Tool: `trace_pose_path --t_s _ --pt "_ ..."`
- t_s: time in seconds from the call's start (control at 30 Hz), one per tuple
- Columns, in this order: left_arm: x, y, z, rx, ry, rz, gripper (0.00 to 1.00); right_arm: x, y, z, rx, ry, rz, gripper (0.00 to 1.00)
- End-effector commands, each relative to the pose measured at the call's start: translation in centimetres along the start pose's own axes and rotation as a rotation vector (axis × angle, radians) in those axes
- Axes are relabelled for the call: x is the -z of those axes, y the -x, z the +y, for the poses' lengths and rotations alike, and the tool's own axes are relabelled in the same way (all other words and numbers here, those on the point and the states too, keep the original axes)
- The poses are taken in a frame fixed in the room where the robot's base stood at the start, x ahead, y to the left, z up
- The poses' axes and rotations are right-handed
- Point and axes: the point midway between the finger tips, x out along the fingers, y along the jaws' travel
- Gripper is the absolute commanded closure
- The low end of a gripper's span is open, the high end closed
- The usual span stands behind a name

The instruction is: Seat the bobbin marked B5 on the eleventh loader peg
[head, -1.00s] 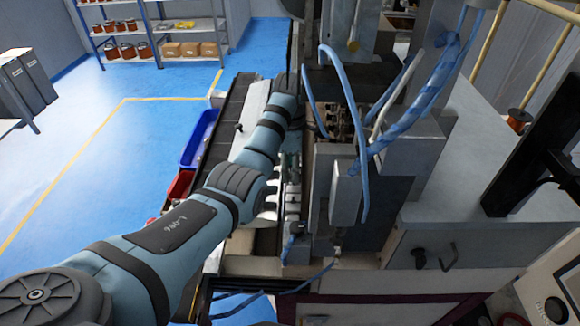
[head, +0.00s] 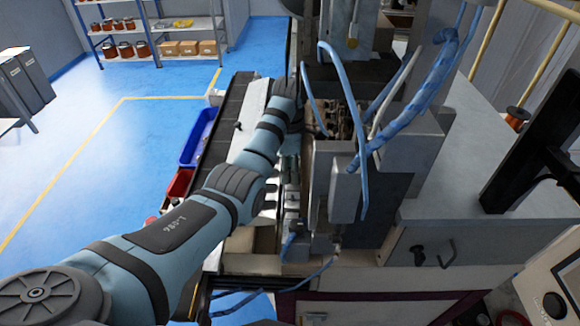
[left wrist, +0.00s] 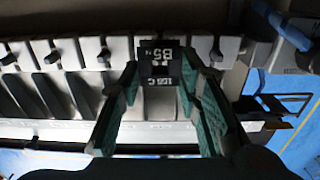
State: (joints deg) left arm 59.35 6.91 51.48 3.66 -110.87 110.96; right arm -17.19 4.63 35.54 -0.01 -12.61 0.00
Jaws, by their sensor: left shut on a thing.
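The dark bobbin marked B5 (left wrist: 160,58) is between the fingertips of my left gripper (left wrist: 158,72) in the left wrist view. The gripper is shut on it. The bobbin is in front of the row of pale loader pegs (left wrist: 68,48); I cannot tell whether it is seated on a peg. The peg directly behind it is mostly hidden. In the head view my left gripper (head: 290,166) is a small greenish shape beside the machine, mostly covered by my forearm. My right gripper is not in view.
The winder machine (head: 333,185) with blue hoses stands close right of my left arm. A blue bin (head: 197,138) and a red bin (head: 179,184) are at left of the dark rail (head: 232,115). Shelves (head: 160,50) stand at the back. Open blue floor is at left.

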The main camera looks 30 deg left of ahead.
Motion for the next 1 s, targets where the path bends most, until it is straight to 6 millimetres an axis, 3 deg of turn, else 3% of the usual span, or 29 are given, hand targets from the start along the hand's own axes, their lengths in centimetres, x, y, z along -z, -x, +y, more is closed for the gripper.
trace_pose_path --t_s 0.23,0.27,0.4,0.8,1.0 --pt "0.0 -0.8 -0.1 0.002 0.0 0.001 0.8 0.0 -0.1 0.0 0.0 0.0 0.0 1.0" --pt "0.0 -0.7 0.0 0.001 0.0 0.0 0.64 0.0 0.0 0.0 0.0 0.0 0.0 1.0" --pt "0.0 -0.7 0.0 0.001 0.0 0.0 0.46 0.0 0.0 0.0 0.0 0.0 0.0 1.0" --pt "0.0 -0.6 0.0 0.0 0.0 0.0 0.46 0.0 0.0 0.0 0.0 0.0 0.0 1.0" --pt "0.0 0.9 0.1 -0.002 0.0 -0.001 0.46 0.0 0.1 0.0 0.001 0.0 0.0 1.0"
